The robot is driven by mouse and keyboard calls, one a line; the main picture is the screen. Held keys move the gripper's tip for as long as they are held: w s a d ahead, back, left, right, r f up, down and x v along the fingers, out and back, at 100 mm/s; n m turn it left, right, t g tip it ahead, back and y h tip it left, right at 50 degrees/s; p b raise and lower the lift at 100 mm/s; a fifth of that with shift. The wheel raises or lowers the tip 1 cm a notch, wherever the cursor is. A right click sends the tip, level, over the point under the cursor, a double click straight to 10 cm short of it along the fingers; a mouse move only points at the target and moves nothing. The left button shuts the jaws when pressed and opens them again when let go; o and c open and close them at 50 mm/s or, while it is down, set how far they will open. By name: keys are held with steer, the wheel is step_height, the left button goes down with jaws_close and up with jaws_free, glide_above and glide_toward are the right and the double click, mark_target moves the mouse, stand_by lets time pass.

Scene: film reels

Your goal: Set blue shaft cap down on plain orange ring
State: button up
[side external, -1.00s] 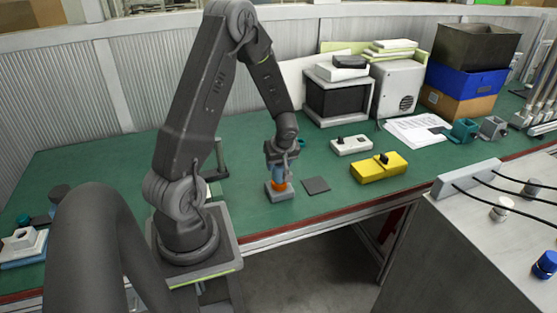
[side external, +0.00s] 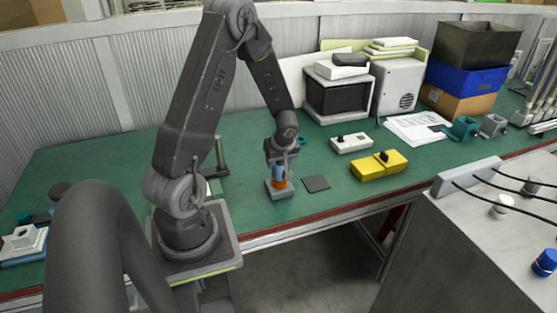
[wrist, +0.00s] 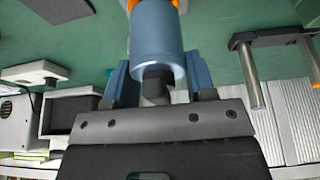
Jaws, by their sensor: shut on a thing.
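My gripper (side external: 281,160) is shut on the blue shaft cap (side external: 277,173), low over the front part of the green bench. In the wrist view the cap (wrist: 155,42) is a blue cylinder between the jaws. The plain orange ring (side external: 281,184) sits directly below the cap, on a small grey block (side external: 280,194). Only slivers of orange show past the cap's far end in the wrist view. I cannot tell whether cap and ring touch.
A dark flat square (side external: 317,183) lies just right of the grey block. A yellow box (side external: 379,167) and a white box (side external: 351,143) stand farther right. A dark post stand (side external: 220,165) is on the left. The bench's front edge is close.

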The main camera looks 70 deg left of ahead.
steer(key=shift+f, duration=0.6)
steer(key=o, duration=0.7)
steer(key=shift+o, duration=0.2)
steer(key=v, duration=1.1)
steer(key=shift+d, duration=0.1)
stand_by(0.4)
steer(key=s+d+r+m+t+h, duration=0.1)
steer(key=s+d+r+m+t, duration=0.1)
steer(key=d+r+m, duration=0.3)
steer(key=s+d+r+m+t+h, duration=0.1)
steer(key=d+r+m, duration=0.5)
steer(key=d, duration=0.6)
steer(key=s+d+r+m+t+h, duration=0.2)
steer(key=s+d+r+m, duration=0.3)
steer(key=d+m, duration=0.2)
steer(key=shift+s+d+r+t, duration=0.25)
steer(key=shift+s+d+t, duration=0.1)
steer(key=shift+d, duration=0.3)
